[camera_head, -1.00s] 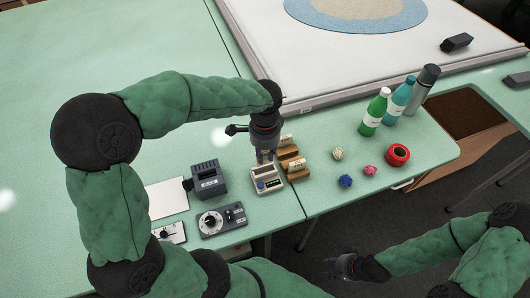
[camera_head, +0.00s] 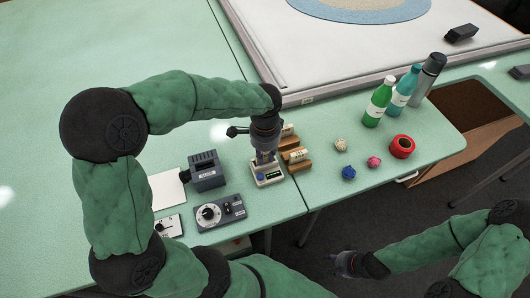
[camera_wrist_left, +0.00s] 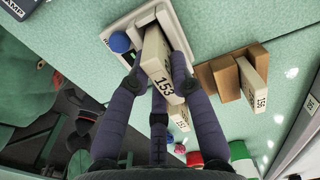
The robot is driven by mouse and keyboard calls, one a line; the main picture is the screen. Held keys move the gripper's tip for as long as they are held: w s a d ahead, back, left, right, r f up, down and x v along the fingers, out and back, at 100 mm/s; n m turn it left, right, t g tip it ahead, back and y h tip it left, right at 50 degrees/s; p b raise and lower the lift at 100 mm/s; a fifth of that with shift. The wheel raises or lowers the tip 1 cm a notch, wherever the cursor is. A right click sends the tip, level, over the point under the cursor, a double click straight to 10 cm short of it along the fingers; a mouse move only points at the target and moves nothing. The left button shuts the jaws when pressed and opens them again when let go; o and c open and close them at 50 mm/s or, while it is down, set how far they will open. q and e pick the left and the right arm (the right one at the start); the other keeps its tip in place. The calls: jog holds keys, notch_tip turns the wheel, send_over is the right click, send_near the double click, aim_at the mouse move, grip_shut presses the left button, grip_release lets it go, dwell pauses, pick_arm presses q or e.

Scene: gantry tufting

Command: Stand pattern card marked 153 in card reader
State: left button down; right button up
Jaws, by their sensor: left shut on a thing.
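The pattern card marked 153 (camera_wrist_left: 159,66) is a cream block held between the fingers of my left gripper (camera_wrist_left: 161,88). In the head view my left gripper (camera_head: 264,156) points down over the card reader (camera_head: 270,182). The reader, a pale box with a blue button, also shows in the left wrist view (camera_wrist_left: 117,27). The card's far end is at the reader's recess; I cannot tell whether it rests on the bottom. My right gripper (camera_head: 344,263) hangs off the table's front edge, apart from everything; its fingers are too small to read.
Wooden card stands (camera_head: 299,165) with other cards are close to the right of the reader. A dark grey device (camera_head: 207,172) and a dial box (camera_head: 220,212) lie left. Yarn balls, a red roll (camera_head: 402,146) and bottles (camera_head: 377,103) stand farther right.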

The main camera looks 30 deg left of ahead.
pick_arm(q)
jog(key=shift+f, duration=0.2)
jog(key=c, duration=1)
grip_release()
notch_tip(320, 180, up, 12)
